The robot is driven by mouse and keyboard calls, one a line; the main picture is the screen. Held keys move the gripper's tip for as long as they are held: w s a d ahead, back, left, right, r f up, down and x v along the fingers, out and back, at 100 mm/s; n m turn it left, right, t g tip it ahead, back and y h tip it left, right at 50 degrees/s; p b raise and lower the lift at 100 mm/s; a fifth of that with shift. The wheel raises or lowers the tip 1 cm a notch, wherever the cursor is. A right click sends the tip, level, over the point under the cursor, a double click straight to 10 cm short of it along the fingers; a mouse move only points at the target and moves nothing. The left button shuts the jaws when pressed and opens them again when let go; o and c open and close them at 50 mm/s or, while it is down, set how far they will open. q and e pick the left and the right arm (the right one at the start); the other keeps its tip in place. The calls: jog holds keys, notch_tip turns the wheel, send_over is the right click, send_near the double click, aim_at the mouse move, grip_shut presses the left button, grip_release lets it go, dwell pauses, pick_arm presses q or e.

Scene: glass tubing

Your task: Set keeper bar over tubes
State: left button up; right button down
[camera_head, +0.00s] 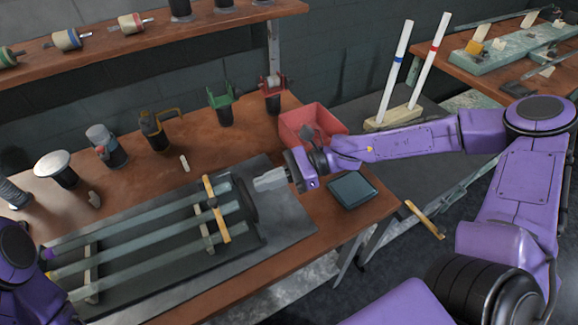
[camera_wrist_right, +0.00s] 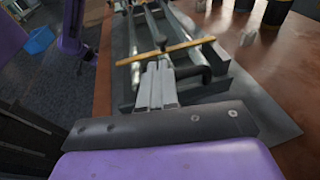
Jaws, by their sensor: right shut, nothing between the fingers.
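Three glass tubes (camera_head: 140,240) lie side by side on a dark rack (camera_head: 262,243) on the bench, with coloured ends at the left. A yellow keeper bar (camera_head: 219,221) lies across the tubes near their right ends. The bar also shows in the right wrist view (camera_wrist_right: 187,46), crossing the tubes with a dark knob near its middle. My right gripper (camera_head: 262,183) is shut and empty, just right of the bar and apart from it. Its fingers (camera_wrist_right: 157,84) point toward the bar in the wrist view. My left arm shows at the lower left; its gripper is out of view.
A red bin (camera_head: 312,127) and a dark tablet-like pad (camera_head: 353,190) stand near my right gripper. Several jars and holders line the bench's back, below a shelf (camera_head: 150,35). A white block (camera_head: 184,163) lies behind the tubes. Two white rods (camera_head: 396,72) stand at the right.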

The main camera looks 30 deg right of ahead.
jog(key=p+v, duration=0.1)
jog(key=v, duration=0.4)
jog(key=shift+w+d, duration=0.1)
jog(key=shift+d, duration=0.05)
dwell(0.3)
